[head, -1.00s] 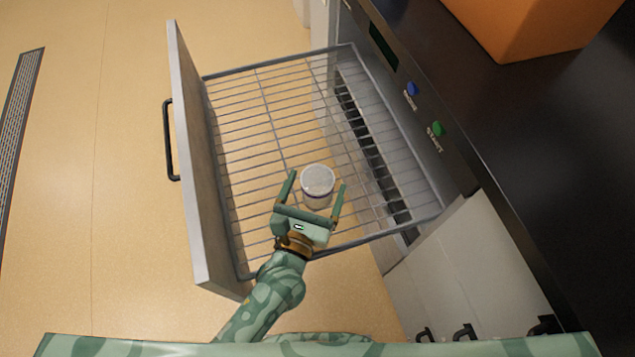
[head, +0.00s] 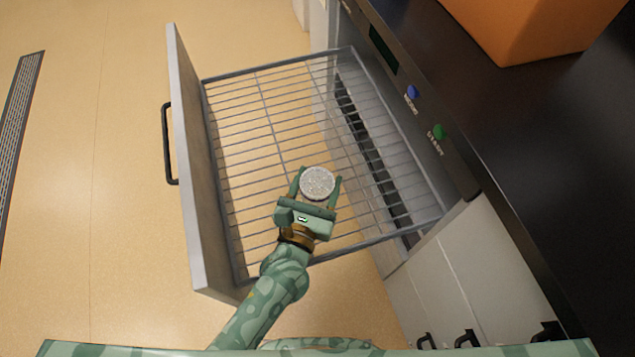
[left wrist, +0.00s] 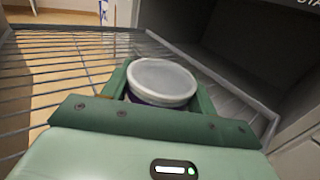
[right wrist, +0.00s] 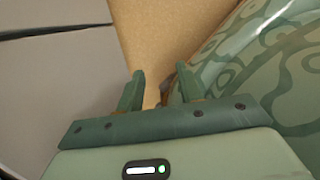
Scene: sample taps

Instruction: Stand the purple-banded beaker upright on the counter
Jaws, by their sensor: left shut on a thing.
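The beaker (head: 318,183) is a small round vessel with a pale speckled top, upright over the pulled-out wire rack. My left gripper (head: 319,184) is shut on it, one finger on each side. In the left wrist view the beaker (left wrist: 162,80) shows a whitish round top with a strip of purple below its rim; its lower part is hidden by the gripper. I cannot tell whether its base touches the rack. The dark counter (head: 520,130) lies to the right. My right gripper (right wrist: 160,90) shows only in its own wrist view, open with nothing between its fingers.
The wire rack (head: 250,130) sits behind an opened front panel (head: 190,160) with a black handle. A control strip with a blue button (head: 412,92) and a green button (head: 438,132) edges the counter. An orange box (head: 535,25) stands at the counter's far end.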

